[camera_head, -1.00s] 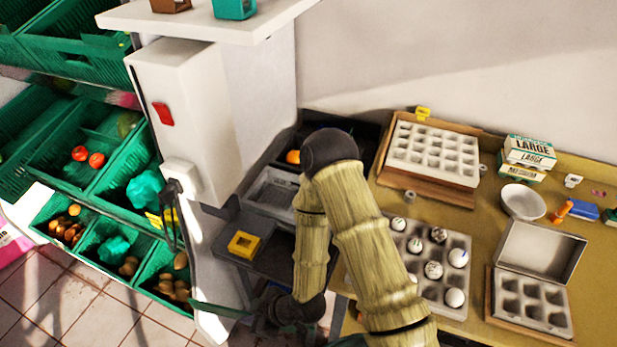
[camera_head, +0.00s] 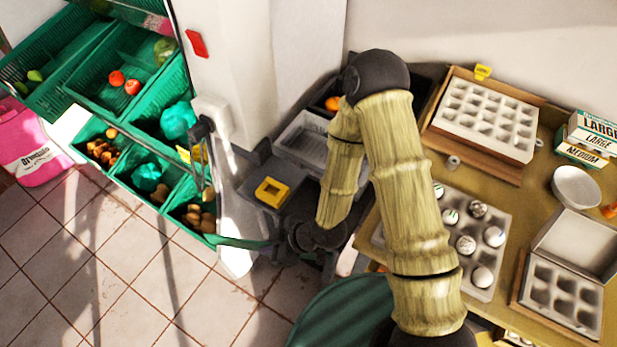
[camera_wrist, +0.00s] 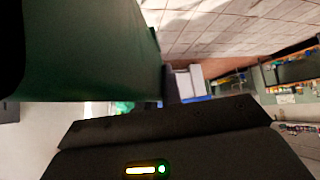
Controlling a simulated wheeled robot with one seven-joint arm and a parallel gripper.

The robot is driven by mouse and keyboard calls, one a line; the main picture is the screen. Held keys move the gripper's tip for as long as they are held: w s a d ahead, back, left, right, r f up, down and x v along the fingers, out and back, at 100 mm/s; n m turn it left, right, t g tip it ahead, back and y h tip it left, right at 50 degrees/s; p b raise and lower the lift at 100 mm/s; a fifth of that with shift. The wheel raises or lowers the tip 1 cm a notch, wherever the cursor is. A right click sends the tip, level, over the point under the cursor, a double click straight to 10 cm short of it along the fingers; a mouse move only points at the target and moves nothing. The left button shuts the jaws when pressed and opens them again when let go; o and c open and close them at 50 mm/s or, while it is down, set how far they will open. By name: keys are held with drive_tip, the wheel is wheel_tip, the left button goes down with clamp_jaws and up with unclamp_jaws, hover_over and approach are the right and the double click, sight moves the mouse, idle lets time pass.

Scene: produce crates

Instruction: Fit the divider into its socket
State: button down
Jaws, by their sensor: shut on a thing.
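My gripper (camera_head: 277,240) is low, beside the white cabinet and in front of the green crates. It is shut on a thin green panel, which I take to be the divider (camera_head: 240,242). In the head view the divider shows nearly edge-on as a narrow strip pointing left, close to the front crates and crossing in front of the cabinet's lower corner. In the wrist view the divider (camera_wrist: 90,50) is a large dark green sheet filling the upper left. I cannot make out the socket for certain. My fingertips are dark and hard to separate.
Green crates (camera_head: 185,240) of produce stand at left. A yellow square block (camera_head: 272,192) lies on a dark shelf right of the cabinet (camera_head: 240,80). The bench at right holds an egg tray (camera_head: 487,112) and cartons. Tiled floor (camera_head: 130,290) is open at lower left.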

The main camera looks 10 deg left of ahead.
drive_tip(key=w+d+p, duration=0.2)
drive_tip(key=w+p, duration=0.1)
drive_tip(key=w, duration=0.8)
drive_tip(key=shift+d, duration=0.3)
drive_tip(key=shift+w, duration=0.1)
drive_tip(key=w+p, duration=0.1)
drive_tip(key=w, duration=0.2)
drive_tip(key=shift+d+r+p, duration=0.1)
drive_tip(key=shift+d+p, duration=0.3)
drive_tip(key=shift+w+d+f, duration=0.15)
drive_tip(key=shift+w+f, duration=0.2)
drive_tip(key=shift+f, duration=0.55)
